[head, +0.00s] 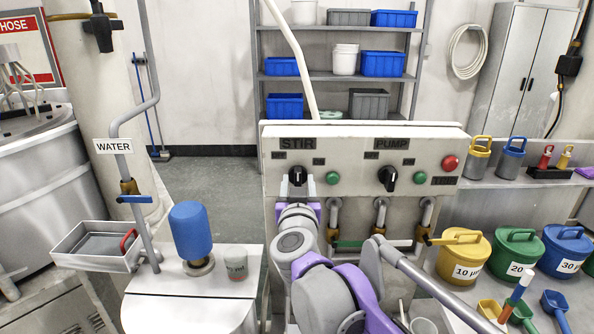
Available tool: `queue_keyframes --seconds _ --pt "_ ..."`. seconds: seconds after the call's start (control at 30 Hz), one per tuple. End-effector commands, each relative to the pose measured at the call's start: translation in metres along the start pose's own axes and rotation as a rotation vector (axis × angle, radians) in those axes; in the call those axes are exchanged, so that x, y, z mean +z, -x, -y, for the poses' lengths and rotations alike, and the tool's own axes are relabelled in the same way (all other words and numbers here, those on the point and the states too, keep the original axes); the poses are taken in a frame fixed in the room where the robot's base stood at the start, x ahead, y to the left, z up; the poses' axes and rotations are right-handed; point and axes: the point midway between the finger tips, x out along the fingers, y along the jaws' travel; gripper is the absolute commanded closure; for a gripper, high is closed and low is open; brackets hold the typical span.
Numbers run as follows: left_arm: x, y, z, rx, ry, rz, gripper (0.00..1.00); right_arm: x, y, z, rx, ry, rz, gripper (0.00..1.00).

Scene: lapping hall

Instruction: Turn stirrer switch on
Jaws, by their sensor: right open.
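The STIR switch (297,175) is a black rotary knob on the left of a cream control panel (345,152). Small labels flank it, too small to read, and which one it points at is hard to tell. My right gripper (297,187) is in front of the panel, at the STIR knob. Its jaws are open, with one pale finger on each side of the knob's lower part. Whether they touch the knob cannot be told. The gripper and wrist hide the panel just below the knob. My left gripper is out of view.
A green button (333,178) sits right of the STIR knob. The PUMP knob (388,178), another green button (420,178) and a red button (450,163) are farther right. Valves (381,212) hang below.

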Motion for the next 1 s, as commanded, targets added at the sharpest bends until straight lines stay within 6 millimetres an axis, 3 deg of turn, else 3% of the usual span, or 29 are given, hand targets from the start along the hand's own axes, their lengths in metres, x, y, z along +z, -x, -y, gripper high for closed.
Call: queue_keyframes --seconds 0.1,0.3,0.67,0.93,1.0 --pt "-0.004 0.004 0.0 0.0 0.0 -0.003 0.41 -0.001 -0.023 -0.001 0.001 0.001 -0.001 0.47" --pt "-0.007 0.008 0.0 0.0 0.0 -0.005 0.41 -0.001 -0.044 0.0 -0.001 0.001 -0.001 0.47" --pt "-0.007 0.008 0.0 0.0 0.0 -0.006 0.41 0.0 -0.048 0.0 -0.001 0.0 0.0 0.47" --pt "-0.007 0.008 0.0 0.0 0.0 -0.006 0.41 0.0 -0.048 0.0 -0.001 0.0 0.0 0.96" --pt "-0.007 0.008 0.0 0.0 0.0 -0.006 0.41 0.0 -0.048 0.0 -0.001 0.0 0.0 1.0"
